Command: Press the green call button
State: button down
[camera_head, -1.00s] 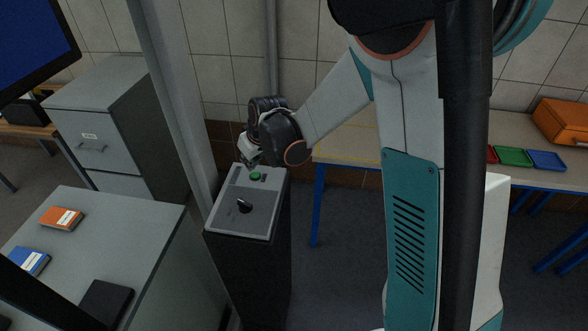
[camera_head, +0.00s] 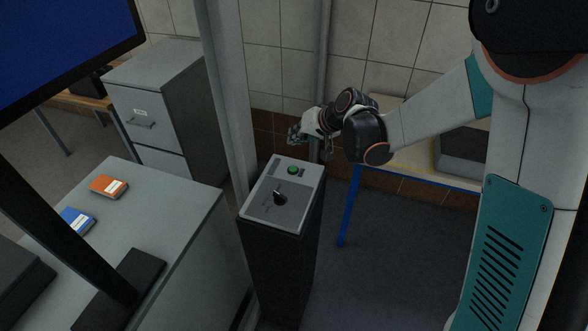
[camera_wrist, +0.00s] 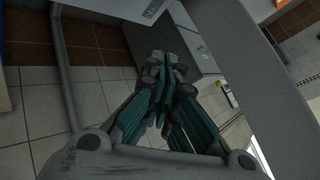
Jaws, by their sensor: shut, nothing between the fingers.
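The green call button (camera_head: 293,170) is a round cap on the sloped grey top panel of a dark pedestal (camera_head: 275,260), in the head view. In the wrist view my gripper's teal fingers (camera_wrist: 165,78) are closed together and empty. I cannot make out the button in the wrist view.
A grey upright post (camera_head: 228,90) stands left of my gripper, close behind the pedestal. A filing cabinet (camera_head: 160,110) stands behind. A blue-legged table (camera_head: 349,205) is at right.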

aim_at(295, 167)
jog(key=shift+f+b, duration=2.9)
jog(key=shift+f, duration=1.4)
jog(key=shift+f+b, duration=0.4)
jog(key=shift+b, duration=0.05)
jog(key=shift+f+b, duration=0.4)
jog(key=shift+r, duration=0.15)
jog(key=shift+r+p, duration=0.5)
jog(key=shift+r, duration=0.25)
jog(key=shift+r+p, duration=1.5)
jog(key=shift+r, duration=0.95)
